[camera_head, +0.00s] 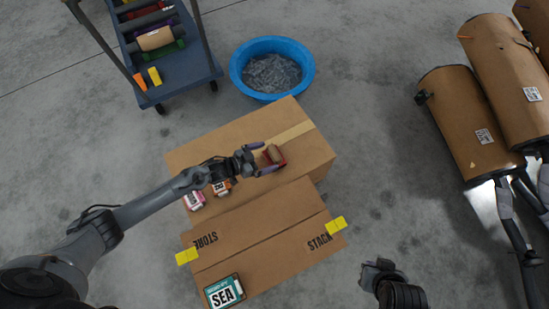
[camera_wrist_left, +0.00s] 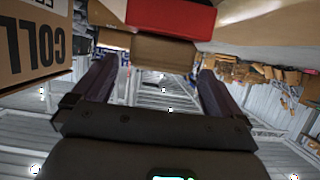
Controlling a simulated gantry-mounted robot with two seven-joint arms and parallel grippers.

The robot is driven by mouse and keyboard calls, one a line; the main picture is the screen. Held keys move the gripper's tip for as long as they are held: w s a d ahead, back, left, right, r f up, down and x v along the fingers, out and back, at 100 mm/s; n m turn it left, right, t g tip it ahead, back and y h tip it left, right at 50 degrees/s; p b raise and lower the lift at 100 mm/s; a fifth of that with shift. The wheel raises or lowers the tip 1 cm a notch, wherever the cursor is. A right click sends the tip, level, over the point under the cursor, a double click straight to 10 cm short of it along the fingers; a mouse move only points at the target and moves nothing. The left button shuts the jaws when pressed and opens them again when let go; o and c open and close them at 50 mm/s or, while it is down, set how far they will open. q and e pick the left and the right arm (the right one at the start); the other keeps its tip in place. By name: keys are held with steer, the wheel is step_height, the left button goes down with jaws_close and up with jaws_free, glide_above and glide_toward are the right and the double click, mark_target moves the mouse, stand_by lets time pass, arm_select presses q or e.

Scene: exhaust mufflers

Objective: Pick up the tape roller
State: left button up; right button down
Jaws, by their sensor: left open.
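The tape roller (camera_head: 274,154), red with a tan roll, sits on top of a closed cardboard box (camera_head: 310,150) in the head view. My left gripper (camera_head: 264,159) is open right beside it, with its fingers pointing at the roller. In the left wrist view the two dark fingers of my left gripper (camera_wrist_left: 155,85) are spread apart. The red body of the roller (camera_wrist_left: 170,17) shows beyond them at the top, and nothing is clamped between them. My right gripper (camera_head: 382,274) is at the lower right, away from the boxes; its jaw opening is unclear.
A pink-white item (camera_head: 195,200) and an orange-brown item (camera_head: 221,187) lie on the box. A blue tub (camera_head: 240,82), a cart (camera_head: 200,72) and large brown cylinders (camera_head: 468,120) stand around.

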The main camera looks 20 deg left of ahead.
mark_target(271, 154)
arm_select(q)
steer(key=b+x, duration=0.3)
steer(key=x, duration=0.1)
steer(key=shift+w, duration=0.2)
steer(key=shift+w+d, duration=0.25)
steer(key=shift+s+a, duration=0.1)
steer(key=shift+a, duration=0.05)
steer(key=shift+c, duration=0.5)
steer(key=c, duration=0.7)
steer(key=shift+c, duration=0.6)
steer(key=shift+r, duration=0.1)
